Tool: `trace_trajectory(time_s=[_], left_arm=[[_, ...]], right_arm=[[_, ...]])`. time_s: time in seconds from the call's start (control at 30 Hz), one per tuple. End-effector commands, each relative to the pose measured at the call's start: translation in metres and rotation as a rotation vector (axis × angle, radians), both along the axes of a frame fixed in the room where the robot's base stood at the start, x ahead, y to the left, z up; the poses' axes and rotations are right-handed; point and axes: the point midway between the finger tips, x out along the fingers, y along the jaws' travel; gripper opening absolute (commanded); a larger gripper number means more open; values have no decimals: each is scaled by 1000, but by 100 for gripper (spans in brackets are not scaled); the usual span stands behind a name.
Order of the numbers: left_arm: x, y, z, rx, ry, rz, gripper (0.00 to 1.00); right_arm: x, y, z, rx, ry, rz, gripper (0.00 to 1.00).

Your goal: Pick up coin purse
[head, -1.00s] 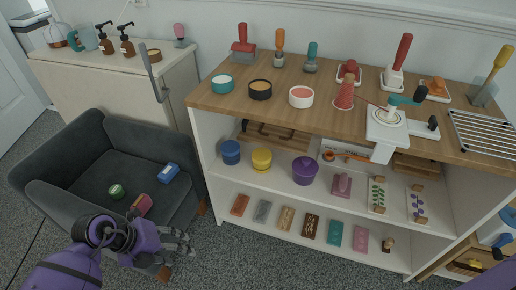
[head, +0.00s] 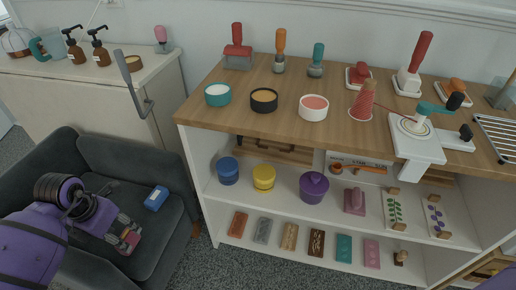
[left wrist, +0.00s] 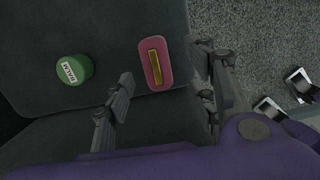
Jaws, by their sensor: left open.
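The coin purse is a small pinkish-red case with a gold clasp strip, lying on the dark armchair seat. In the left wrist view the coin purse (left wrist: 163,78) lies just beyond and between the spread fingers, apart from them. In the head view the coin purse (head: 131,239) is partly covered by my left gripper (head: 119,231), which reaches over the seat from the left. In the left wrist view my left gripper (left wrist: 163,98) is open and empty. My right gripper is not in view.
A green balm tin (left wrist: 74,70) lies left of the purse. A blue packet (head: 156,198) lies farther back on the seat. The armchair (head: 130,160) has raised back and arms. A white shelf unit (head: 202,205) with craft items stands to its right.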

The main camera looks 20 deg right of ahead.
Motion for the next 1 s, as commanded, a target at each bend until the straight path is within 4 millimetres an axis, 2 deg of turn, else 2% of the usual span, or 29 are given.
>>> trace_trajectory(time_s=[0.23, 0.33, 0.53, 0.9, 1.0], left_arm=[[8, -1, -40, -4, 5, 1, 52], [9, -2, -46, -3, 3, 0, 52], [10, -1, -44, -2, 1, 1, 50], [9, -1, -44, -2, 1, 1, 2], [9, -1, -44, -2, 1, 1, 2]], right_arm=[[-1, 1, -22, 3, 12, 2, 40], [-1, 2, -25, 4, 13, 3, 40], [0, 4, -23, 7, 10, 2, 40], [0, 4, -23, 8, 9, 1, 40], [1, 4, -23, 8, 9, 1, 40]])
